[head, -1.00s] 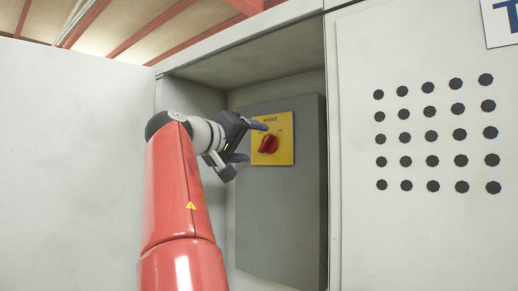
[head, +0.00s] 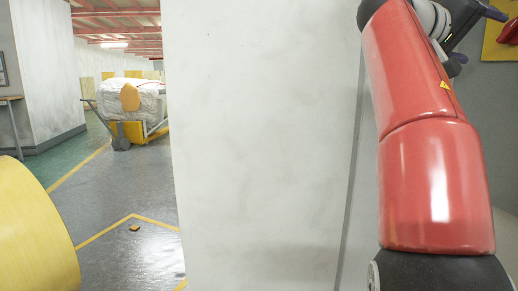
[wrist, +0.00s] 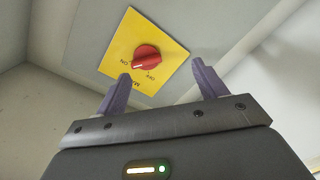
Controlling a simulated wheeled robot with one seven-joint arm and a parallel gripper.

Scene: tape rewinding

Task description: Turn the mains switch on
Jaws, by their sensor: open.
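The mains switch is a red rotary knob (wrist: 146,56) on a yellow plate (wrist: 168,62). The plate is on a grey box (wrist: 95,30). The knob's white line points towards the left, on the side of the small ON lettering. My gripper (wrist: 161,70) is open, with its two purple fingers apart and the knob seen between and just beyond their tips. I cannot tell whether they touch it. In the head view, my gripper (head: 478,37) is at the top right, beside the partly cut-off plate (head: 493,46) and knob (head: 510,30).
A pale panel (head: 265,140) fills the middle of the head view. To its left is open floor (head: 115,210) with yellow lines. A cart with a white load (head: 132,103) stands farther back. A large yellow cylinder (head: 35,230) is at the near left.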

